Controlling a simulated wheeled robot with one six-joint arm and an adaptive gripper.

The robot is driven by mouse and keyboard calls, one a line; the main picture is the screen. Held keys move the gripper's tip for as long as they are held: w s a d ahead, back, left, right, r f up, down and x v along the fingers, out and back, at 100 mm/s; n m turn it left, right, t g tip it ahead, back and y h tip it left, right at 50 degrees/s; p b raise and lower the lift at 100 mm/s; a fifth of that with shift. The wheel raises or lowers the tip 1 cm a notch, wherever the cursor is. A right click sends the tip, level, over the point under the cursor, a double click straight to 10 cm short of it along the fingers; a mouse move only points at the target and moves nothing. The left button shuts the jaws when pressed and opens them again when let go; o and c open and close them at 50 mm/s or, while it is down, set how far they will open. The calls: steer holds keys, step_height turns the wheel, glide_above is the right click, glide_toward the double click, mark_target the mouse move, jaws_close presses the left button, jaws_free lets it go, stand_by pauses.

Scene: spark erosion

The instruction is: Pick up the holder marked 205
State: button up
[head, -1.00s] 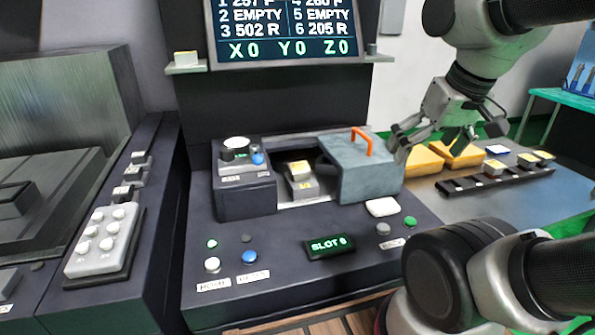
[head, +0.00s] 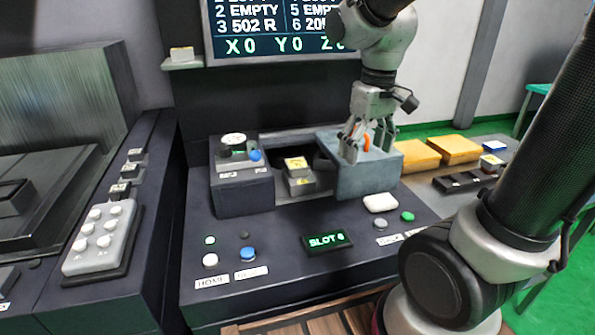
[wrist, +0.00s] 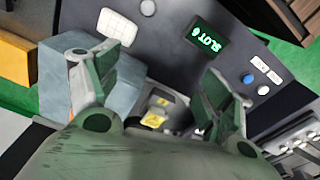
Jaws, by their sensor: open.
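A grey holder (head: 301,180) with a yellow label sits in the recess of the dark console, left of the grey-blue cover block; its number is too small to read. It also shows in the wrist view (wrist: 157,112), between my fingers in the picture. My gripper (head: 366,148) is open and empty. It is in front of or above the cover block (head: 368,178) with the orange handle (head: 367,142), to the right of the holder. I cannot tell whether a finger touches the cover. The small display (head: 327,240) reads SLOT 6.
The upper screen (head: 262,30) lists slots; my arm partly covers its line for slot 6. A knob box (head: 240,180) stands left of the recess. Yellow blocks (head: 455,149) and a dark rack (head: 465,181) lie to the right. Buttons (head: 248,254) line the console front.

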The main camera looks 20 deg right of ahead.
mark_target(294, 163)
steer(key=w+a+f+n, duration=0.2)
steer(key=w+a, duration=0.1)
steer(key=w, duration=0.2)
steer(key=w+a+f+n+g, duration=0.1)
steer(key=w+a+f+n, duration=0.1)
steer(key=w, duration=0.3)
steer(key=w+a+f+n, duration=0.3)
steer(key=w+n, duration=0.1)
steer(key=w, duration=0.1)
steer(key=shift+w+a+f+g, duration=0.1)
steer(key=shift+a+f+g, duration=0.1)
steer(key=shift+a+g, duration=0.1)
steer(key=w+n, duration=0.1)
steer(key=w+a+n, duration=0.1)
steer(key=shift+w+f+n, duration=0.1)
steer(key=shift+w+n, duration=0.2)
steer(key=shift+w, duration=0.1)
steer(key=w+r+n, duration=0.1)
steer(key=w+n+t, duration=0.1)
steer(key=shift+a+r+n, duration=0.3)
steer(key=shift+r+n, duration=0.1)
steer(key=shift+w+n, duration=0.1)
steer(key=shift+n, duration=0.5)
steer(key=shift+f+n, duration=0.1)
steer(key=shift+n, duration=0.2)
steer(key=shift+f, duration=0.3)
steer(key=f, duration=0.7)
steer(key=shift+s+a, duration=0.2)
steer(key=c, duration=1.4)
steer(key=shift+o, duration=0.2)
